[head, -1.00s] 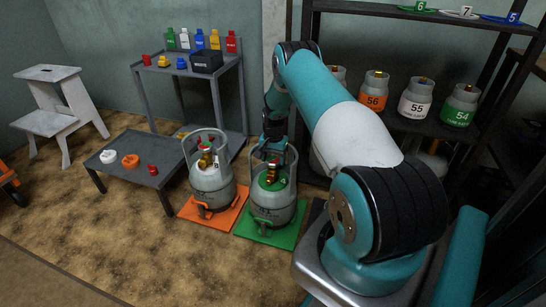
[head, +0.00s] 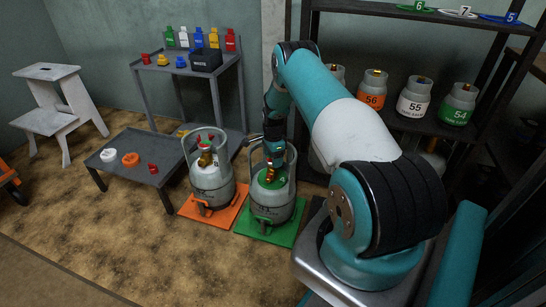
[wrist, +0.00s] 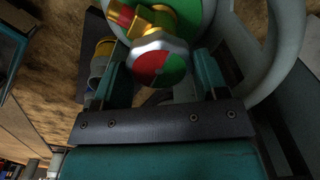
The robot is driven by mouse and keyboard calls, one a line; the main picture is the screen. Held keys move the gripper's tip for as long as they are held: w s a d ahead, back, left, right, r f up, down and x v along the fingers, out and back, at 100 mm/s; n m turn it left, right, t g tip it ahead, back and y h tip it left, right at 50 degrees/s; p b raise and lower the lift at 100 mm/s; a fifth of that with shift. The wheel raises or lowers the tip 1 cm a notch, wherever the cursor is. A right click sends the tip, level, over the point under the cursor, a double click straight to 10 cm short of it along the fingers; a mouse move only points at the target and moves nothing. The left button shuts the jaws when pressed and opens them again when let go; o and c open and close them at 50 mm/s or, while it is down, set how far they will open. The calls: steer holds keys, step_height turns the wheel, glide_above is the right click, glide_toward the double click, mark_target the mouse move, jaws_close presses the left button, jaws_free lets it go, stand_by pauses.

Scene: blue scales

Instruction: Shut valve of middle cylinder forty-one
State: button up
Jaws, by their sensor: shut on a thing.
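A grey gas cylinder (head: 272,205) with an open collar and a green top stands on a green mat (head: 252,229). Its number cannot be read. My gripper (head: 273,162) reaches down inside the collar, over the brass valve. In the wrist view, a round valve knob (wrist: 160,68) with a red and green face sits between the two fingers of my gripper (wrist: 160,80), which is shut on it. The brass valve body (wrist: 152,20) shows beyond the knob.
Another cylinder (head: 212,185) stands close on the left, on an orange mat (head: 190,209). A low table (head: 128,165) with caps is further left. A shelf (head: 400,128) with numbered cylinders is behind my arm.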

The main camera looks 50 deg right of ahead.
steer(key=shift+s+m, duration=0.1)
steer(key=shift+m, duration=0.4)
steer(key=o, duration=0.9)
steer(key=shift+d, duration=0.1)
steer(key=shift+r, duration=0.1)
steer(key=shift+r, duration=0.4)
step_height(320, 180, up, 16)
steer(key=p, duration=0.5)
steer(key=shift+r, duration=0.2)
